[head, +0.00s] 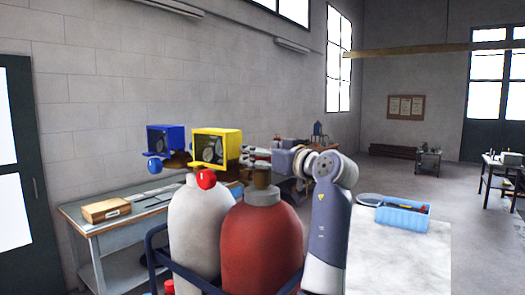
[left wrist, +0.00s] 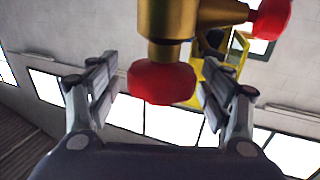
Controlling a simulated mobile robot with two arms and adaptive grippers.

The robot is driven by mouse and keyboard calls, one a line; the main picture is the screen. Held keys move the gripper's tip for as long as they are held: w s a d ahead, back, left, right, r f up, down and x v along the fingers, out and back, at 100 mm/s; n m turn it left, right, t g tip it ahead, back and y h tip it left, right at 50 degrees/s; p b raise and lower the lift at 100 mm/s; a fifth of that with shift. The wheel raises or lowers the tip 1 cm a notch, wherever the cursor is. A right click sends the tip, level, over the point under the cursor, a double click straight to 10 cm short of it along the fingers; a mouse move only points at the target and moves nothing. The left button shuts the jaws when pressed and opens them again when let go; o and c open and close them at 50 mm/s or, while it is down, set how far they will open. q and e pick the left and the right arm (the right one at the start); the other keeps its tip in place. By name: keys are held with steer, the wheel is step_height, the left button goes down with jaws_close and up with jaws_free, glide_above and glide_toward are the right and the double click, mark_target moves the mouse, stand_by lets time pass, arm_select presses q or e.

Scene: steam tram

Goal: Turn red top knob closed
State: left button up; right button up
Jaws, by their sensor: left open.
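In the left wrist view a red knob (left wrist: 162,82) sits on the end of a brass valve body (left wrist: 166,20). My left gripper (left wrist: 160,66) is open, with one finger on each side of this knob and gaps at both sides. A second red knob (left wrist: 270,18) sticks out sideways from the same brass body. In the head view my left gripper (head: 257,157) is beside the yellow-framed gauge (head: 216,147), above the red cylinder (head: 262,240). A red knob (head: 206,180) shows below that gauge. The knob between the fingers is hard to make out there. My right gripper is not in view.
A white cylinder (head: 197,235) stands left of the red one, within a dark blue frame (head: 155,250). A blue-framed gauge (head: 165,138) and blue knob (head: 154,166) are near its top. A workbench (head: 80,222) stands against the wall.

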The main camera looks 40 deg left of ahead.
arm_select(q)
steer(key=shift+s, duration=0.1)
steer(key=c, duration=1.1)
steer(key=shift+f+m+t+b, duration=0.15)
steer(key=shift+m+t+b, duration=0.45)
steer(key=shift+t+b, duration=0.25)
steer(key=m+t+h+b, duration=0.2)
steer(key=t, duration=0.1)
steer(key=shift+s+t, duration=0.1)
steer(key=shift+t, duration=0.15)
steer(key=m+t+h+b, duration=0.2)
steer(key=m+t+h, duration=0.2)
steer(key=t, duration=0.1)
steer(key=shift+a+m+h, duration=0.15)
steer(key=shift+m+h, duration=0.15)
steer(key=shift+m, duration=0.1)
steer(key=shift+m+t+h+b, duration=0.55)
steer(key=shift+m+t+h, duration=0.45)
steer(key=shift+h, duration=0.5)
steer(key=shift+m+t+h+b, duration=0.5)
steer(key=shift+m+t+h, duration=0.2)
steer(key=shift+m+h, duration=0.65)
steer(key=shift+h, duration=0.45)
